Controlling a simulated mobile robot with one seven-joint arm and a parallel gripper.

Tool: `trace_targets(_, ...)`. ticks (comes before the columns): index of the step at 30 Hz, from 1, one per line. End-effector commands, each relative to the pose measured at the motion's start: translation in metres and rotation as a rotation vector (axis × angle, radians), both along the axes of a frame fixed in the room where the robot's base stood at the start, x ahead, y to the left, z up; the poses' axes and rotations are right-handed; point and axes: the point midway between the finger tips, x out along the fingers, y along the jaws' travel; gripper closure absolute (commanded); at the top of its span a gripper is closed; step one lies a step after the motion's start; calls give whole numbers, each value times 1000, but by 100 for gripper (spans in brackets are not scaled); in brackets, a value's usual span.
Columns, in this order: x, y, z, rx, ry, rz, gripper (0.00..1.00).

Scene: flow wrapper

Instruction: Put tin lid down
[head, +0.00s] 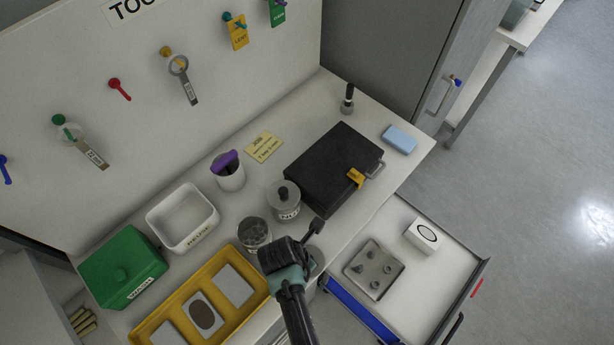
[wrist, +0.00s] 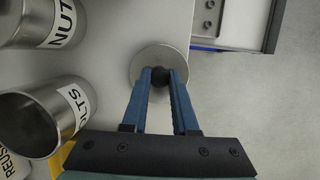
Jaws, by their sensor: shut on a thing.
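The tin lid (wrist: 150,58) is a round grey metal disc with a black knob. My gripper (wrist: 160,78) is shut on that knob in the wrist view. The lid is over the bench top near its front edge, right of the tins; I cannot tell whether it touches the surface. In the head view my gripper (head: 312,236) is at the bench's front edge and largely hides the lid. The bolts tin (wrist: 72,112) stands open, and also shows in the head view (head: 254,236). The nuts tin (head: 285,205) behind it has its knobbed lid on.
A black case (head: 325,165) lies behind the lid. A yellow tray (head: 160,310) is to the left. A little bare bench surrounds the lid.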

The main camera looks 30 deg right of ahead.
Motion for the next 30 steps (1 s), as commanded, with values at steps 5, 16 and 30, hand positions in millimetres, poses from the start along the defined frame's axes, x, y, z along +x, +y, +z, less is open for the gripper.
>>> trace_targets(5, 0, 0, -3, 0, 0, 0, 100)
trace_targets(16, 0, 0, -3, 0, 0, 0, 43)
trace_targets(30, -3, 12, 39, 0, -5, 2, 43)
